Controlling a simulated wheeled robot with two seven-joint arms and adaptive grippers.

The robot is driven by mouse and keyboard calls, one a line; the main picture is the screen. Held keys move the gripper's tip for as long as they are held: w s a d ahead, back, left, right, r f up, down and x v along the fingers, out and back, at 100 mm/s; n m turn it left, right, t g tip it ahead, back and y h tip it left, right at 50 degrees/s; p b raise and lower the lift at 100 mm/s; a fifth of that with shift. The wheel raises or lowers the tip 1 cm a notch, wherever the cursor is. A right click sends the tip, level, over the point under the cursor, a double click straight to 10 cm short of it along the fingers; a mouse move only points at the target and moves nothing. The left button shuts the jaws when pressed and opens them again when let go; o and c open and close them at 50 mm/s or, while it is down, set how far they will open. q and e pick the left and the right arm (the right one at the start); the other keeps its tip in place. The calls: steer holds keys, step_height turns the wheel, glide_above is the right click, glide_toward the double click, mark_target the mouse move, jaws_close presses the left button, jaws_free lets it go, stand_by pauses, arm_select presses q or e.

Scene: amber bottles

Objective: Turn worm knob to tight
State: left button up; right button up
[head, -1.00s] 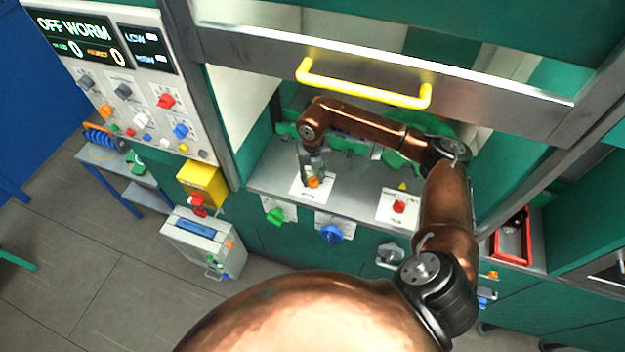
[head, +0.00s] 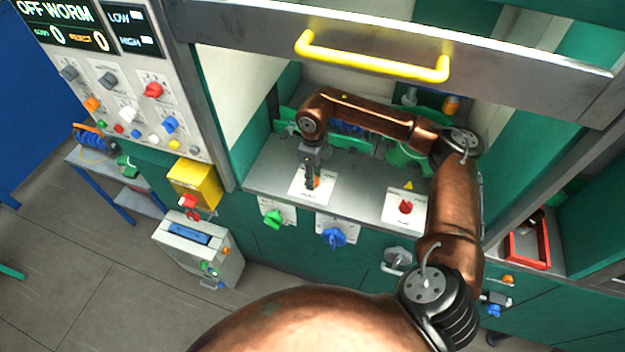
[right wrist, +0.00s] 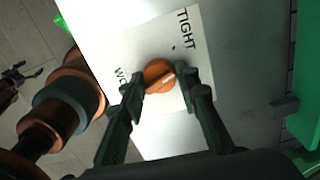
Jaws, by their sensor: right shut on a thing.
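The worm knob (right wrist: 156,72) is orange with a white pointer line. It sits on a white label plate (right wrist: 135,45) printed "TIGHT" at its upper right edge in the right wrist view. A partly hidden word starting "WO" shows at the left. My right gripper (right wrist: 164,78) is shut on the knob, one finger on each side, and the pointer line lies near the right finger. In the head view my right gripper (head: 313,183) reaches down onto the plate and its finger hides part of the orange knob.
A red knob (head: 405,206) stands on another plate to the right on the grey counter. Green (head: 273,219) and blue (head: 334,237) knobs are on the counter's front. A yellow handle (head: 372,62) crosses above my forearm. The panel display (head: 60,22) reads "OFF WORM".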

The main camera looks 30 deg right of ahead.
steer(key=n+b, duration=0.2)
steer(key=n, duration=0.3)
stand_by(0.5)
steer(key=o, duration=1.2)
steer(key=shift+c, duration=0.2)
steer(key=shift+r, duration=0.15)
step_height(320, 180, up, 12)
